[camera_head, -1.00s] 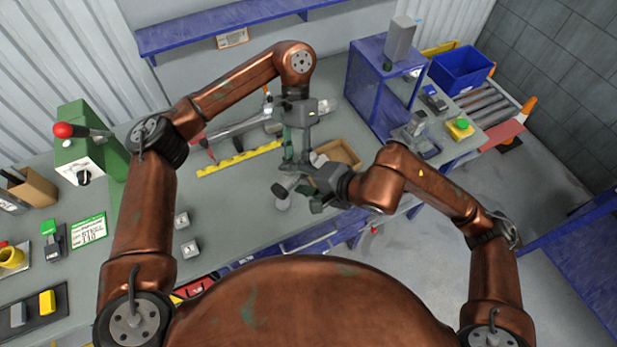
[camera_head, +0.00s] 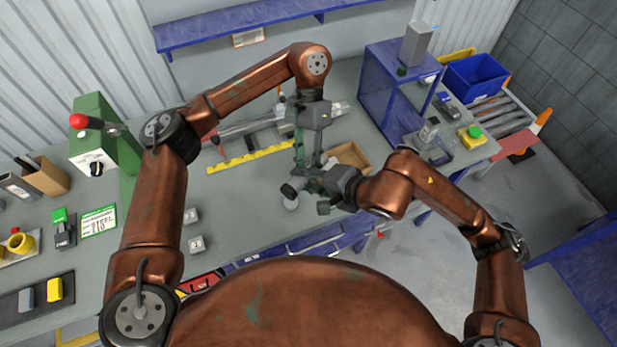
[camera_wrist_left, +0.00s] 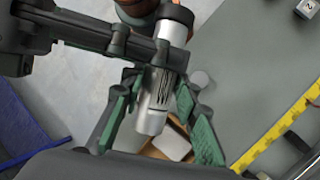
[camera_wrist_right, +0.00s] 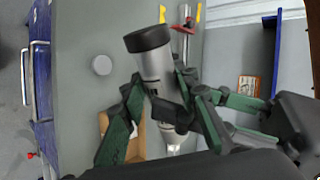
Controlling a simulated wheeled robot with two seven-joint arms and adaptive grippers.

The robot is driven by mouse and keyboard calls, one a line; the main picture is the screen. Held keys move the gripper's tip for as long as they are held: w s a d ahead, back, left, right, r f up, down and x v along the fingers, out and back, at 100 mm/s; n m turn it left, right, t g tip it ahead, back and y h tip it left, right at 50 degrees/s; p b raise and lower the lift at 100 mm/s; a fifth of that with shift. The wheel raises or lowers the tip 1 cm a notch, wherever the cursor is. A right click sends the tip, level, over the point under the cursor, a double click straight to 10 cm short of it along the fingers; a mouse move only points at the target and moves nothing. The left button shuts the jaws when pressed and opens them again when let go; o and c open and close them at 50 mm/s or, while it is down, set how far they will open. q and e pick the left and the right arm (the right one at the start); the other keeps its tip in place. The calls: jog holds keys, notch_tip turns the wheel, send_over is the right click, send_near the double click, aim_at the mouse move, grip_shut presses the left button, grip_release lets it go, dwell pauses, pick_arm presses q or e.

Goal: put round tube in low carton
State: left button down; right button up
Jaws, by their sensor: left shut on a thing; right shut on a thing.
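The round tube is a silver cylinder with a black cap; it shows in the left wrist view (camera_wrist_left: 158,92) and the right wrist view (camera_wrist_right: 155,68). My left gripper (camera_head: 303,158) reaches down from above and is shut on the tube. My right gripper (camera_head: 308,186) comes from the right and is also shut on it, so both hold it close together above the table. In the head view the grippers hide most of the tube. The low carton (camera_head: 357,151) is an open brown box just behind and right of the grippers, partly hidden; a pale item shows at it in the left wrist view.
A yellow ruler strip (camera_head: 240,162) and a long grey tool lie behind left. A pale round disc (camera_wrist_right: 102,64) sits on the table near the grippers. Two small grey blocks (camera_head: 196,244) lie front left. A blue frame stand (camera_head: 385,100) rises behind right.

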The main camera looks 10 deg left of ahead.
pick_arm(q)
jog(key=c, duration=1.4)
grip_release()
